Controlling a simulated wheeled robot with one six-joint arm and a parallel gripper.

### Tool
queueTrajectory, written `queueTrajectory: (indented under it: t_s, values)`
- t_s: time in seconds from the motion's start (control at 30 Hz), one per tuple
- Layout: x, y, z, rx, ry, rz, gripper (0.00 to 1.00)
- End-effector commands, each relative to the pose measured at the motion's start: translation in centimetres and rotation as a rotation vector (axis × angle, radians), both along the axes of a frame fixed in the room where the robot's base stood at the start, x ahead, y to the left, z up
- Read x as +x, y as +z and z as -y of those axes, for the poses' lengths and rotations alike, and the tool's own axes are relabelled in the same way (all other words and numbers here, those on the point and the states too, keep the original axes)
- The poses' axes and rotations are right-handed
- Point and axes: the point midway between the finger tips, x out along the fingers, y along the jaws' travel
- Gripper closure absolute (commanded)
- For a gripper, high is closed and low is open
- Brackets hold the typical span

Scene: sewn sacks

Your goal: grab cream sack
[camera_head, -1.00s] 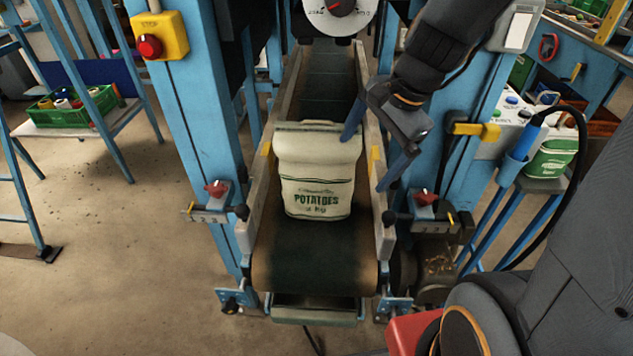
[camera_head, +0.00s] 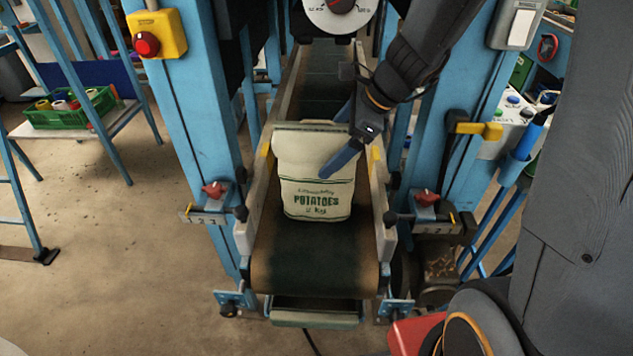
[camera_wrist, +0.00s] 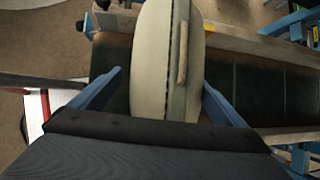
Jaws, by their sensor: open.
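The cream sack (camera_head: 313,180), printed "POTATOES" in green, stands upright on the conveyor belt (camera_head: 318,262) between its side rails. My gripper (camera_head: 342,138) is at the sack's upper right, with one blue finger in front of the sack's face and the other behind near its top. In the wrist view my gripper (camera_wrist: 160,95) has its two fingers wide apart, one on each side of the sack (camera_wrist: 155,65). The sack's sewn top seam runs between the fingers. A gap shows at the left finger; the right finger is close to the sack, and contact is unclear.
Blue posts flank the conveyor; a yellow box with a red button (camera_head: 147,45) is on the left one. Side rails (camera_head: 384,225) stand close on both sides of the sack. A green crate (camera_head: 70,108) sits on a stand at left. The belt is clear in front.

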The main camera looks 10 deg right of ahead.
Motion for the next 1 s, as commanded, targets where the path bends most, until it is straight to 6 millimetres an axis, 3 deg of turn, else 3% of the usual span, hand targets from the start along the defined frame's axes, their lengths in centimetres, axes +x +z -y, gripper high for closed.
queueTrajectory:
  t_s: [0.3,0.63,1.0]
  values:
    - [1.0,-3.6,-2.0,-0.001,0.002,-0.001,0.05]
    - [1.2,-4.0,-2.2,-0.001,0.000,0.001,0.07]
    - [1.2,-4.0,-2.2,-0.001,0.001,0.000,0.69]
